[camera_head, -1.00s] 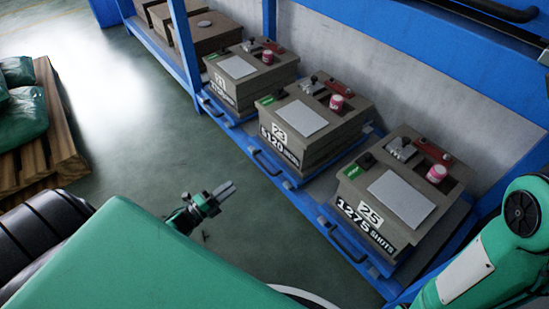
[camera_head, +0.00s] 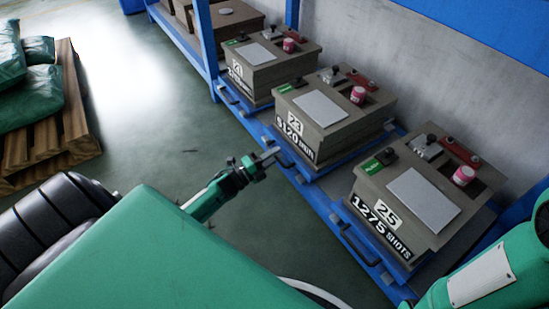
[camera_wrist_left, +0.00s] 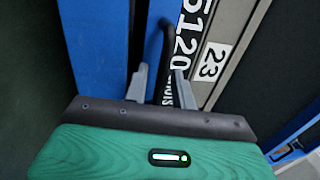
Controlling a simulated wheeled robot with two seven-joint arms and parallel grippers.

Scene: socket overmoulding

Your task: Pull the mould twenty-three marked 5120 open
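The mould 23 (camera_head: 350,125), grey-brown and marked 5120, sits on a blue drawer in the middle of the row. The drawer's black handle (camera_head: 285,157) is on its front edge. My left gripper (camera_head: 268,156) is right at this handle. In the left wrist view the fingers (camera_wrist_left: 162,86) are apart, and the dark handle (camera_wrist_left: 164,45) shows between or just beyond them; contact cannot be told. The mould's 5120 and 23 labels (camera_wrist_left: 209,62) show there too. My right arm shows at lower right; its gripper is out of view.
Mould 25 (camera_head: 410,245), marked 1275, stands nearer on the right, and mould 21 (camera_head: 262,75) farther left, each on a blue drawer with a handle. A pallet (camera_head: 45,150) with green sacks is at left. The floor (camera_head: 160,130) before the rack is clear.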

